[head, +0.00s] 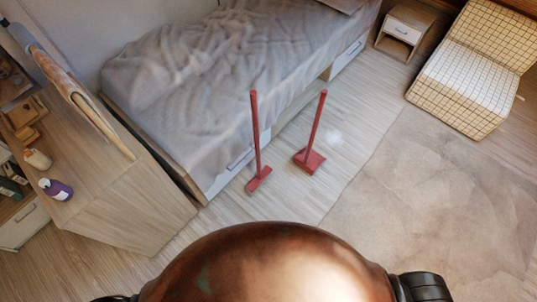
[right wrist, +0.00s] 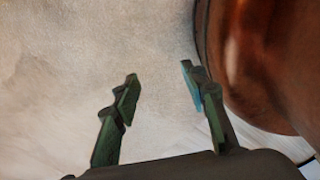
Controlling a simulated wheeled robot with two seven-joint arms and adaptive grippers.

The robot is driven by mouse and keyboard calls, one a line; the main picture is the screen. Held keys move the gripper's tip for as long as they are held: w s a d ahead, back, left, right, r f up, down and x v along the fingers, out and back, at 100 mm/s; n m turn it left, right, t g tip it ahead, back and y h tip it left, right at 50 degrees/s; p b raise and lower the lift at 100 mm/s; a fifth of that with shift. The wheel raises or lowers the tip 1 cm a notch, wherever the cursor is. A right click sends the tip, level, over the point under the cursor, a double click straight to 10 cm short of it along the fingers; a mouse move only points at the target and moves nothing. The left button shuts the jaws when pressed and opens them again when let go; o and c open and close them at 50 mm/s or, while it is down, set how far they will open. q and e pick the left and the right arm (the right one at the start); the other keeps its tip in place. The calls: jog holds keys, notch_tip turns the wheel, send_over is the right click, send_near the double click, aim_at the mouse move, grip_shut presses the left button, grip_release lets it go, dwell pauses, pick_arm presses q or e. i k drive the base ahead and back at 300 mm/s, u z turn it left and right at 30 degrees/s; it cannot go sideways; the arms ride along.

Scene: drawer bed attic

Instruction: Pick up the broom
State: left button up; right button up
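Two red long-handled tools stand upright on the wood floor beside the bed in the head view. The left one, with a narrow foot, looks like the broom (head: 256,138). The right one, with a wider, boxier foot, looks like a dustpan (head: 315,125). They stand apart, a short way in front of my body. My right gripper (right wrist: 160,76) is open and empty in the right wrist view, with pale rug beneath it and my rounded body beside it. Neither tool shows in that view. My left gripper is not in view.
A bed (head: 210,75) with drawers stands behind the tools. A wooden desk (head: 130,205) with bottles is at the left. A beige rug (head: 435,215) covers the right floor. A checked chair (head: 465,85) and nightstand (head: 405,28) stand at the back right. Floor around the tools is clear.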

aim_at(263, 176)
jog(key=k, duration=1.3)
jog(key=z, duration=0.75)
jog(key=i, duration=0.65)
jog(key=z, duration=0.8)
jog(key=i, duration=0.6)
jog(key=u, duration=0.6)
jog(key=i, duration=0.9)
jog(key=u, duration=0.8)
